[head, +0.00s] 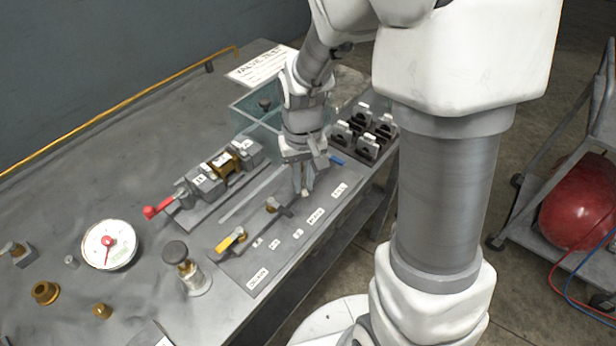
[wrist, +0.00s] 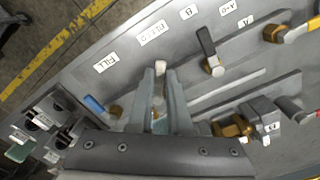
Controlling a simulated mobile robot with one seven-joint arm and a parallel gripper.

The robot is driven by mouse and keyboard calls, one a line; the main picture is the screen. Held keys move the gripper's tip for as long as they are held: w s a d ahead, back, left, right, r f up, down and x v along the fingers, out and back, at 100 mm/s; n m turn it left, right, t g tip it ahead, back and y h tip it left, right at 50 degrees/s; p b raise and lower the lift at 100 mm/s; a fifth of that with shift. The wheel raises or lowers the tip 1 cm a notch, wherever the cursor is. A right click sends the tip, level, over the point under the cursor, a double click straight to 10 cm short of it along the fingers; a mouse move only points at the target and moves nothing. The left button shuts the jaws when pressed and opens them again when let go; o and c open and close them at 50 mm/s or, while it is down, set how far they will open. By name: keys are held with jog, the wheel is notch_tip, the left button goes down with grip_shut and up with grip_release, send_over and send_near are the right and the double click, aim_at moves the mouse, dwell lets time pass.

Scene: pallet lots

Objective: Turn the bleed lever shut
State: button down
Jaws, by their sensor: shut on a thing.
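The white-tipped lever (wrist: 160,67) shows between my gripper's fingers (wrist: 163,90) in the wrist view, its tip pointing toward the blurred label, which seems to read BLEED (wrist: 154,34). My gripper (head: 304,190) is shut on this lever, reaching down to the valve panel (head: 262,255) in the head view. The fingers hide most of the lever and its valve body, so its exact angle is hard to tell.
A black lever (wrist: 206,42) and a yellow lever (head: 230,240) stand on one side of my gripper, a blue lever (head: 337,159) on the other. A red-handled valve block (head: 205,185), a gauge (head: 109,245) and a black rack (head: 366,132) are nearby.

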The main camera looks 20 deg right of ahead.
aim_at(287, 195)
jog(key=m, duration=0.2)
jog(key=a+m, duration=0.1)
jog(key=a+m+p, duration=0.1)
jog(key=m, duration=0.1)
jog(key=shift+w+r+m, duration=0.1)
jog(key=shift+w+m, duration=0.2)
jog(key=m, duration=0.2)
jog(key=w+a+m+p, duration=0.1)
jog(key=m, duration=0.2)
jog(key=shift+w+a+p, duration=0.1)
jog(key=shift+p, duration=0.2)
jog(key=c, duration=0.8)
grip_release()
jog(key=shift+c, duration=0.2)
notch_tip(287, 195, up, 17)
jog(key=p, duration=0.2)
jog(key=shift+r+p, duration=0.15)
jog(key=shift+p, duration=0.15)
